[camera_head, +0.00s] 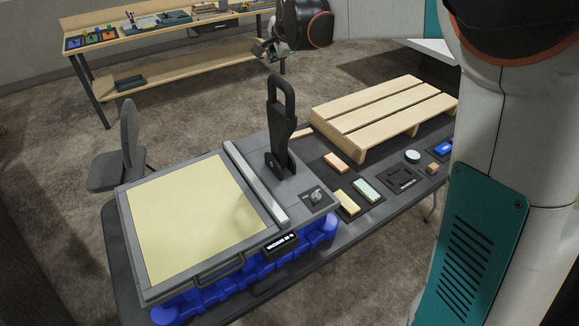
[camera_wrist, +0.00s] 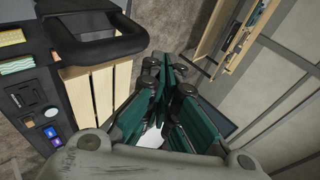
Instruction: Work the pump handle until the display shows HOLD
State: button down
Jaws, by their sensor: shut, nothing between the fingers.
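The black pump handle (camera_head: 281,100) stands nearly upright on the grey console (camera_head: 306,205), its closed loop grip at the top. The loop (camera_wrist: 100,48) also shows large in the wrist view, left of my fingers. The small display (camera_head: 282,243) on the console's front edge is lit with white text, which seems to start with VACUUM; the rest is too small to read surely. My gripper (camera_head: 265,50) is beyond and above the handle in the head view, apart from it. In the wrist view my gripper (camera_wrist: 168,70) has its green fingers together, with nothing between them.
A pale yellow panel (camera_head: 190,215) fills the console's left part. A knob (camera_head: 317,195) sits right of the handle. A wooden pallet (camera_head: 375,110) and several small blocks in dark trays lie on the table's right. A workbench (camera_head: 150,28) and a grey chair (camera_head: 120,155) stand behind.

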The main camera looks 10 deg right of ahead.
jog(key=s+d+f+t, duration=0.1)
jog(key=s+d+f, duration=0.1)
jog(key=s, duration=0.5)
jog(key=s+d+f+b, duration=0.1)
jog(key=s+d+f, duration=0.1)
jog(key=s+f, duration=0.2)
jog(key=s+d+f+m+t+y+b, duration=0.1)
jog(key=s+d+f, duration=0.1)
jog(key=s, duration=0.7)
jog(key=shift+s+d+f+t, duration=0.25)
jog(key=shift+s+f+t, duration=0.1)
jog(key=shift+f, duration=0.45)
jog(key=w+r+x, duration=0.1)
jog(key=x, duration=1.2)
jog(key=shift+w, duration=0.2)
jog(key=shift+a+r, duration=0.1)
jog(key=shift+r, duration=0.05)
